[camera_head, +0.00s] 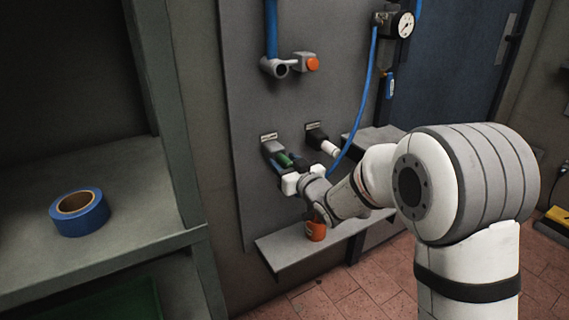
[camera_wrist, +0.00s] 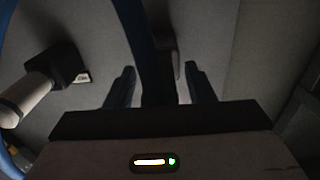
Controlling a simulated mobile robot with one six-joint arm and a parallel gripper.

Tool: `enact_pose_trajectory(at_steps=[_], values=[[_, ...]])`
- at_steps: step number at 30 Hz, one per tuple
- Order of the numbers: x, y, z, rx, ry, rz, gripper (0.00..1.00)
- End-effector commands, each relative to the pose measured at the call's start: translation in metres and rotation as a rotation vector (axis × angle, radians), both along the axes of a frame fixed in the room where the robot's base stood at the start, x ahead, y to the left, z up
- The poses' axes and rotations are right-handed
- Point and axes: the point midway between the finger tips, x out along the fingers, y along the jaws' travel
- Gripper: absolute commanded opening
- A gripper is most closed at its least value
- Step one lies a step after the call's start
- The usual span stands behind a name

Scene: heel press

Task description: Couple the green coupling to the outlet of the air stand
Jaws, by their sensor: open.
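The green coupling (camera_head: 285,159) shows as a small green piece at the left labelled holder (camera_head: 272,146) on the grey panel. My gripper (camera_head: 287,161) is at that holder, with its fingers beside the green piece; whether they touch it I cannot tell. In the wrist view my gripper (camera_wrist: 161,88) is open, with a dark upright shape between its fingers; no green shows there. A blue pipe ends in a grey round-mouthed fitting (camera_head: 275,67) higher on the panel. An orange button (camera_head: 312,64) sits beside it. Which fitting is the outlet is not labelled legibly.
A right holder (camera_head: 316,137) carries a pale cylindrical fitting (camera_head: 329,148), close to my gripper. A blue hose (camera_head: 369,95) hangs below the gauge (camera_head: 403,25). An orange container (camera_head: 315,231) stands on the low shelf (camera_head: 290,257). Blue tape (camera_head: 79,222) lies on the left shelf.

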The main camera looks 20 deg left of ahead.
Motion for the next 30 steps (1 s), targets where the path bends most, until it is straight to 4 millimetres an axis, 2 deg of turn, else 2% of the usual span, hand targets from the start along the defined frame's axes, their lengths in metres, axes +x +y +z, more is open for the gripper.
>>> enact_pose_trajectory(at_steps=[20,30], values=[[0.0000,0.0000,0.0001,0.000,0.000,0.000,0.48],[-0.0001,0.0001,0.0000,0.000,0.000,0.000,0.20]])
